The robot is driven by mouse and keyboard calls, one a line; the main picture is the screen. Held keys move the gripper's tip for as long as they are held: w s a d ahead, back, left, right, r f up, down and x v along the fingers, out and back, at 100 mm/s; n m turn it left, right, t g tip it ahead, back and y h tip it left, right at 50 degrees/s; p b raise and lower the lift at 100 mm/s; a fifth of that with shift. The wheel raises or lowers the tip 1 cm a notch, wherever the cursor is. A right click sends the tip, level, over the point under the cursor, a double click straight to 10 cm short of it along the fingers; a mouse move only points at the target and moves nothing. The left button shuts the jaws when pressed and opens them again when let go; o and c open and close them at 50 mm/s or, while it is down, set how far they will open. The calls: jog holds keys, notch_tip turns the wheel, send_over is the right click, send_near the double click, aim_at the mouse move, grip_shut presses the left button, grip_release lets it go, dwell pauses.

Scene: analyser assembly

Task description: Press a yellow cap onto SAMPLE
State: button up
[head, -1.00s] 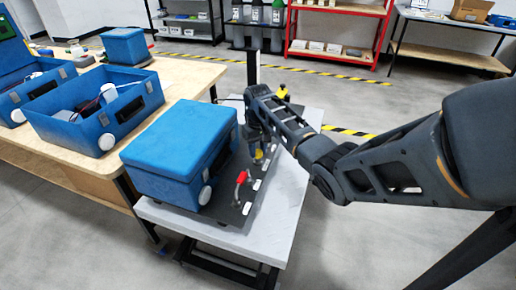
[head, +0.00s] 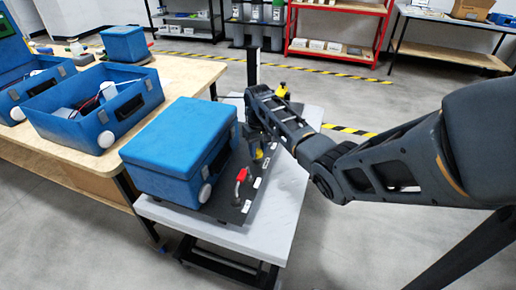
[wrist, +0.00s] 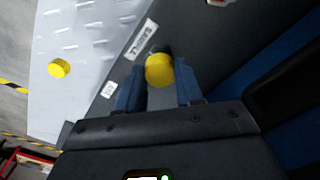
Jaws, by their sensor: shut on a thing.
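My gripper (wrist: 159,88) points down at the dark panel, its two blue fingers shut on a yellow cap (wrist: 159,70). The cap sits beside the white SAMPLE label (wrist: 141,39). A dark part shows just behind the cap; the SAMPLE port itself is mostly hidden, and I cannot tell whether the cap touches it. A second yellow cap (wrist: 59,68) lies on the pale table top, left of the panel. In the head view my gripper is largely hidden by my arm, with a bit of yellow (head: 258,154) showing near it.
The dark panel (head: 228,208) lies on a grey table (head: 285,215), with a blue case (head: 178,150) on its left. A red-handled lever (head: 241,175) stands on the panel in front of my gripper. A wooden bench (head: 185,82) with open blue cases is at left.

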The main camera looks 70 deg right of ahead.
jog(key=shift+f, duration=0.55)
jog(key=o, duration=1.1)
jog(key=shift+r, duration=3.9)
